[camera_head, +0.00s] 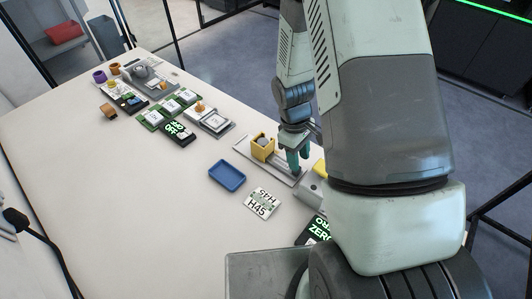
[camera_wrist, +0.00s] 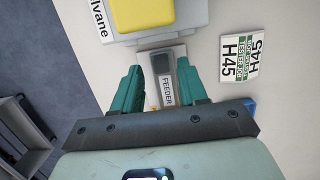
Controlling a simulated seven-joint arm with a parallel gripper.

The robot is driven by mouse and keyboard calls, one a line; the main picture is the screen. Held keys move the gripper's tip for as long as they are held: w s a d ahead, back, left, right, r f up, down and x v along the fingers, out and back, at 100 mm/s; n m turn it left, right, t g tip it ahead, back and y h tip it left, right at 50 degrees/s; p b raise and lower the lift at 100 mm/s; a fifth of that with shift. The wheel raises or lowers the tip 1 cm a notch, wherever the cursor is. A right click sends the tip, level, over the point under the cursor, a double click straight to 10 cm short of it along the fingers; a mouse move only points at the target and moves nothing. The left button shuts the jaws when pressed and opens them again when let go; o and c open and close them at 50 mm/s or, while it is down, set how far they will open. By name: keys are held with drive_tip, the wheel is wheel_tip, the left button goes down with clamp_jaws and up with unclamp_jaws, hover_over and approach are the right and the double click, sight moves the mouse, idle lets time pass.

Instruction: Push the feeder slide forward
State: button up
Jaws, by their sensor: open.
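The feeder (camera_head: 268,168) is a grey base plate with a yellow holder (camera_head: 262,146) near its left end, right of centre on the table. In the wrist view a dark grey bar (camera_wrist: 157,68) runs along a pale strip labelled FEEDER (camera_wrist: 167,92). My gripper (camera_head: 298,166) points down at the right part of the feeder. In the wrist view its teal fingers (camera_wrist: 160,70) stand open on either side of the bar, with nothing gripped. I cannot tell whether a finger touches the bar. My gripper hides the near end of the strip.
A grey machine with a yellow top (camera_head: 319,170) stands right beside the feeder, partly behind my arm; its yellow part (camera_wrist: 142,14) shows in the wrist view. A blue tray (camera_head: 227,176) and an H45 card (camera_head: 262,204) lie nearby.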

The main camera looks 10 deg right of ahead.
drive_tip(key=shift+f, duration=0.3)
drive_tip(key=shift+w+a, duration=0.2)
drive_tip(key=shift+w, duration=0.05)
drive_tip(key=shift+f, duration=2.7)
drive_tip(key=shift+r, duration=0.15)
idle(0.4)
